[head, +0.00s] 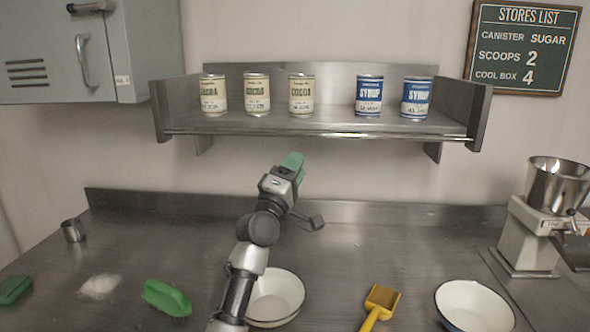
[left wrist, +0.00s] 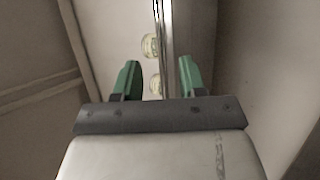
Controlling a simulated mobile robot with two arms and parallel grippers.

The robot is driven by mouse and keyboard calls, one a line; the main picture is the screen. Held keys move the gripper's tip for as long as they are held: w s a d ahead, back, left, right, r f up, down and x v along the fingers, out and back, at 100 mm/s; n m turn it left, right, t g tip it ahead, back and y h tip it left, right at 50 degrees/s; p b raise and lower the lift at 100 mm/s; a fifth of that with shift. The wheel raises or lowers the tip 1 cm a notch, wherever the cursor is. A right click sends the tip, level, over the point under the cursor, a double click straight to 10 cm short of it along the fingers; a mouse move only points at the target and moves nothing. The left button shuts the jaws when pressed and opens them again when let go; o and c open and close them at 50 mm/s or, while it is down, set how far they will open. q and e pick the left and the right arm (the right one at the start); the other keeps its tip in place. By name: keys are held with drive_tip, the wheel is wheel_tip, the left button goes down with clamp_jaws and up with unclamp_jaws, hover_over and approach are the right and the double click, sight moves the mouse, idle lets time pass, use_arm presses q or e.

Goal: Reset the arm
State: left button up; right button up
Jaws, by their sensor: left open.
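My left arm rises from the bottom of the head view, and its gripper (head: 293,163) with green fingertips is above the counter, in front of the back wall and below the shelf. In the left wrist view the gripper's two green fingers (left wrist: 158,80) stand apart with nothing held between them. Two pale round can ends (left wrist: 151,46) show beyond the fingers, beside the shelf edge. My right gripper is not in view.
The steel shelf (head: 300,136) holds cocoa cans (head: 257,94) and syrup cans (head: 369,95). On the counter (head: 350,250) are white bowls (head: 474,308), a yellow scoop (head: 380,304), green brushes (head: 167,298), a metal cup (head: 73,230) and a grinder (head: 530,236). The counter's middle right is clear.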

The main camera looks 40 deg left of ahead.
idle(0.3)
use_arm(q)
drive_tip(key=s+d+f+m+g+h, duration=0.2)
drive_tip(key=s+d+f+m+g, duration=0.3)
drive_tip(key=f, duration=0.4)
drive_tip(key=s+d+f+m+g+h, duration=0.1)
drive_tip(key=s+d+f+m+g, duration=0.15)
drive_tip(key=d+f, duration=0.5)
drive_tip(key=s+d+f+m+g+h, duration=0.25)
drive_tip(key=d+f+m+g, duration=0.2)
drive_tip(key=f, duration=0.55)
drive_tip(key=s+d+f+m+g+y, duration=0.25)
drive_tip(key=s+f+g, duration=0.2)
drive_tip(key=s, duration=0.85)
drive_tip(key=s+d+f+m+g+y, duration=0.15)
drive_tip(key=s+f+m+g, duration=0.35)
drive_tip(key=s, duration=0.8)
wheel_tip(320, 180, down, 26)
drive_tip(key=n, duration=0.1)
drive_tip(key=s+a+f+g, duration=0.1)
drive_tip(key=s+a+f, duration=0.1)
drive_tip(key=s+f, duration=1.4)
drive_tip(key=shift+s+a+f+g+h, duration=0.25)
drive_tip(key=shift+a+f+g+h, duration=0.1)
drive_tip(key=shift+f, duration=0.45)
